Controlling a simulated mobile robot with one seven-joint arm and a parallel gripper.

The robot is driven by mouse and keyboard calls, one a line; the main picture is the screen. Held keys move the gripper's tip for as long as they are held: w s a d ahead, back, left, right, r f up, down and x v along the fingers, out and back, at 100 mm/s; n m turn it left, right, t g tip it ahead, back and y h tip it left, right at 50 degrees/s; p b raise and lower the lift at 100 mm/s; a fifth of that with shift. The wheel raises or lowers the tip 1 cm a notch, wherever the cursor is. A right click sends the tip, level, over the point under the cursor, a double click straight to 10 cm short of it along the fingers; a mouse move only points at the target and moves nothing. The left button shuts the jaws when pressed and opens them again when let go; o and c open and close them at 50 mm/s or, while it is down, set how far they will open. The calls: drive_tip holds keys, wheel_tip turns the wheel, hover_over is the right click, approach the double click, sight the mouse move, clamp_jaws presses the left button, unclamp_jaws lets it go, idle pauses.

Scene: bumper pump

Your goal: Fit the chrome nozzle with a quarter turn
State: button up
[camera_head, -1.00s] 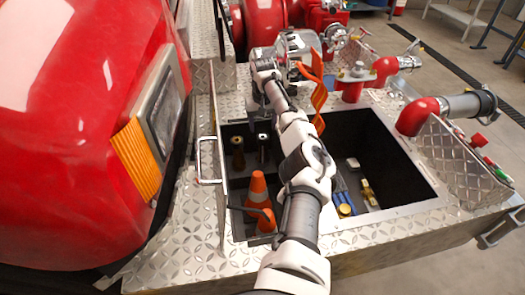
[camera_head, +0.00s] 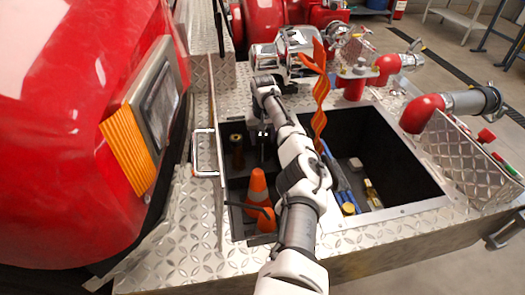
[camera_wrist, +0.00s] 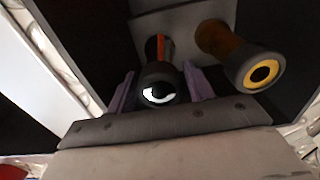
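The chrome nozzle (camera_wrist: 158,92) stands in the back left bin of the bumper well, seen nearly end-on in the wrist view with a black rim and a bright centre. My gripper (camera_wrist: 162,88) has its two purplish fingers apart, one on each side of this nozzle. A gap shows beside the left finger; contact on the right cannot be told. In the head view my gripper (camera_head: 262,133) is low over the bin and hides most of the nozzle. A brass-coloured nozzle (camera_wrist: 250,68) stands just to its right in the wrist view.
An orange cone (camera_head: 258,190) stands in the front left bin. The larger right well (camera_head: 400,208) holds blue and brass tools. A raised lid with a handle (camera_head: 205,155) borders the left. A red elbow (camera_head: 422,112) with a grey coupling (camera_head: 470,101) sits at right.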

drive_tip(key=c, duration=0.8)
wheel_tip(320, 180, up, 9)
drive_tip(key=p, duration=0.7)
